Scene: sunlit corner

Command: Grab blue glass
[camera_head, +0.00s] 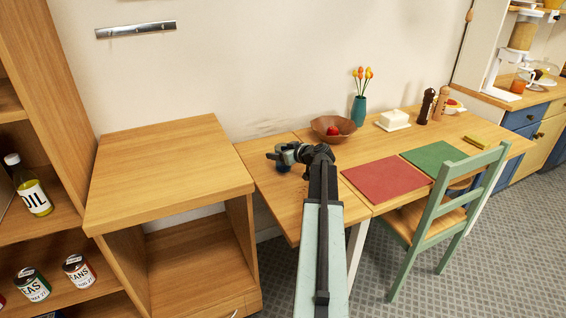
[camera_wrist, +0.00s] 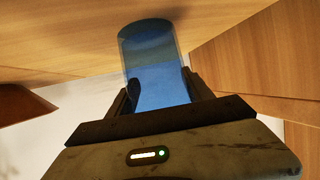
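The blue glass (camera_wrist: 152,58) is a clear blue cylinder in the wrist view. It sits between the two fingers of my gripper (camera_wrist: 160,92), which press close to its sides with no clear gap. In the head view my gripper (camera_head: 279,160) is at the left end of the wooden table (camera_head: 262,187), beyond my arm. There the glass is mostly hidden by the gripper, and I cannot tell whether it touches the tabletop.
A teal vase (camera_head: 359,110) of tulips, a red mat (camera_head: 385,180) and a green mat (camera_head: 434,157) lie farther right. A wooden cabinet (camera_head: 165,170) stands left. A green chair (camera_head: 440,215) is in front.

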